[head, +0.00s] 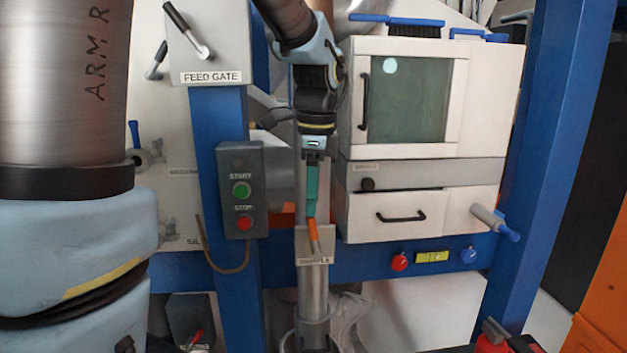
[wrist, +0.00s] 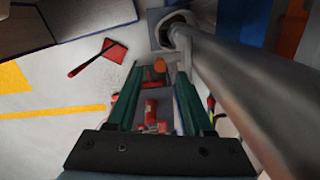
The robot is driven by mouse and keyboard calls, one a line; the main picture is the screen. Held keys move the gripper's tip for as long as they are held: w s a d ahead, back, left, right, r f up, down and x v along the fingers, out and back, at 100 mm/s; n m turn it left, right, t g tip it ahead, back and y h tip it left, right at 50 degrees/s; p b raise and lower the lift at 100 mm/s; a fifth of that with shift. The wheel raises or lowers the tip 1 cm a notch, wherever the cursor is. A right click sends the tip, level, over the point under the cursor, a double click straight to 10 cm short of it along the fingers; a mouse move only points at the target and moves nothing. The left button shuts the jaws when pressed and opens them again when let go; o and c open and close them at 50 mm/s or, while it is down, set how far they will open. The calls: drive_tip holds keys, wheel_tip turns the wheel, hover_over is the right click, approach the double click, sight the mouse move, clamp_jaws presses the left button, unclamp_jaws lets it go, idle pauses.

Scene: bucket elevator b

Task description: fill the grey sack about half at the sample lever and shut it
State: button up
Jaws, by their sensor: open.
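My gripper (head: 312,212) points down in front of the sample pipe (head: 313,285). Its green fingers are just above the orange-handled sample lever (head: 314,235), which stands at the SAMPLE plate (head: 314,261). In the wrist view my gripper (wrist: 158,88) is open, and the lever's orange end (wrist: 159,64) shows between the far fingertips. I cannot tell whether the fingers touch it. Pale crumpled material (head: 348,312) shows beside the pipe's lower end; I cannot tell if it is the grey sack. No sack is clearly visible.
A white cabinet with a drawer (head: 395,215) stands close on the right. The grey pipe (wrist: 235,85) runs close along my gripper's right side. A red scoop-like tool (wrist: 105,55) lies on the floor.

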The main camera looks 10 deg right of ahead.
drive_tip(key=shift+s+d+r+b, duration=0.1)
drive_tip(key=shift+r+b, duration=0.1)
drive_tip(key=shift+r, duration=1.15)
drive_tip(key=shift+s+r+b, duration=0.1)
drive_tip(key=shift+r+b, duration=0.05)
drive_tip(key=shift+r, duration=1.2)
idle(5.3)
